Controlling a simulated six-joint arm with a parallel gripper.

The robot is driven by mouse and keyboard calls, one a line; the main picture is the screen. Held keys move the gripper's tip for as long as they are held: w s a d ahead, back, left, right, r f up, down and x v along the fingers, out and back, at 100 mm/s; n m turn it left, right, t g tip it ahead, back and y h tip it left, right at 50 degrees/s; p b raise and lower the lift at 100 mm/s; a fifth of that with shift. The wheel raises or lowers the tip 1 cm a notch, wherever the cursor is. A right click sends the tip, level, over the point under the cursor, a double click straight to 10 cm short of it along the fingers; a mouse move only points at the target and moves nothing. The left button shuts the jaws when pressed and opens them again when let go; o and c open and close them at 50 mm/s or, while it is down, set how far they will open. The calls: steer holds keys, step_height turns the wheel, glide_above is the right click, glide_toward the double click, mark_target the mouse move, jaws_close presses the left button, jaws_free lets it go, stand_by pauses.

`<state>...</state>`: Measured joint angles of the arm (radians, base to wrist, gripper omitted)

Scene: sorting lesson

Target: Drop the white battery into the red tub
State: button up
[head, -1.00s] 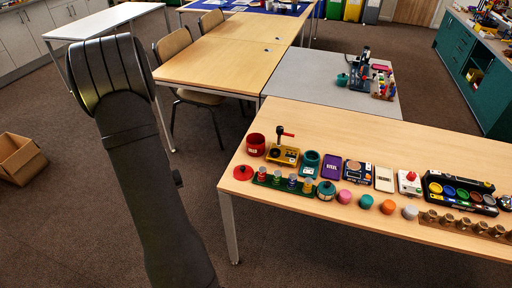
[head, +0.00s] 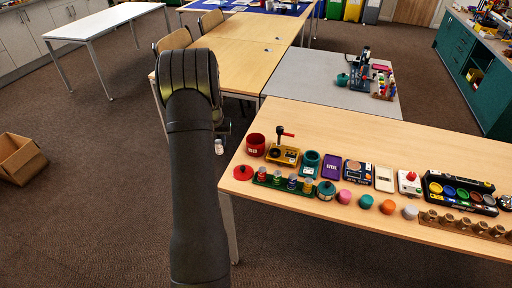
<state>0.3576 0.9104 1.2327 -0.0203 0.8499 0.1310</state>
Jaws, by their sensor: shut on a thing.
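The red tub (head: 256,149) stands open at the left end of the long wooden table, in the head view. My gripper (head: 221,136) shows small and dark beside my arm, left of the tub and beyond the table's left edge. It is shut on a small whitish thing, seemingly the white battery (head: 219,147), which hangs below it over the floor, apart from the tub. My arm hides part of the gripper, and the fingers are too small to see clearly.
A red lid (head: 243,173) lies in front of the tub. A green rack (head: 284,184) holds several small cylinders. A yellow device with an upright handle (head: 284,154) stands right of the tub, then a teal tub (head: 309,163). The table's back strip is clear.

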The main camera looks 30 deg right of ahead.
steer(key=d+r+m, duration=0.2)
steer(key=d+r, duration=0.1)
steer(key=d, duration=0.6)
steer(key=d+r+m, duration=0.2)
steer(key=d, duration=0.7)
step_height(320, 180, down, 6)
steer(key=shift+s+r, duration=0.1)
steer(key=shift+s, duration=0.05)
steer(key=o, duration=1.1)
steer(key=r, duration=0.5)
steer(key=s+a+r, duration=0.1)
steer(key=r, duration=0.5)
steer(key=s+r, duration=0.1)
steer(key=r, duration=0.5)
steer(key=shift+a+r, duration=0.1)
steer(key=shift+a, duration=0.3)
